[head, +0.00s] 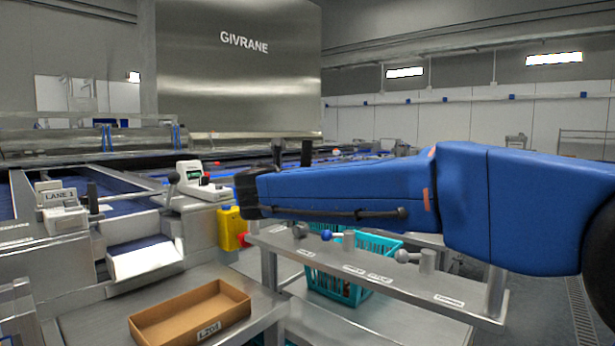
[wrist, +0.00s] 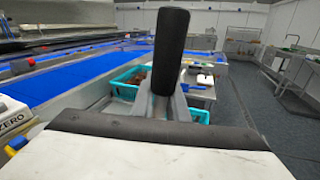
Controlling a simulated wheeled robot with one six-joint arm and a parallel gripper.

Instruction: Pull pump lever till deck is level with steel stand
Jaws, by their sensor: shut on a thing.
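A black upright handle (wrist: 171,52), which looks like the pump lever's grip, fills the middle of the wrist view. My gripper (wrist: 163,103) is shut on it, with grey fingers at its lower part. In the head view my blue arm reaches left and hides most of the gripper and lever. Two black upright posts (head: 306,153) show above the arm; I cannot tell whether one is the lever. A steel stand (head: 380,290) with labelled edges is below the arm. I cannot pick out the deck or compare its height with the stand.
Teal baskets (head: 352,245) stand behind the steel stand and show in the wrist view (wrist: 126,84). A cardboard tray (head: 190,318) lies on a steel table at lower left. Blue belts (wrist: 90,72) run along the left. The floor (wrist: 238,92) is clear at right.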

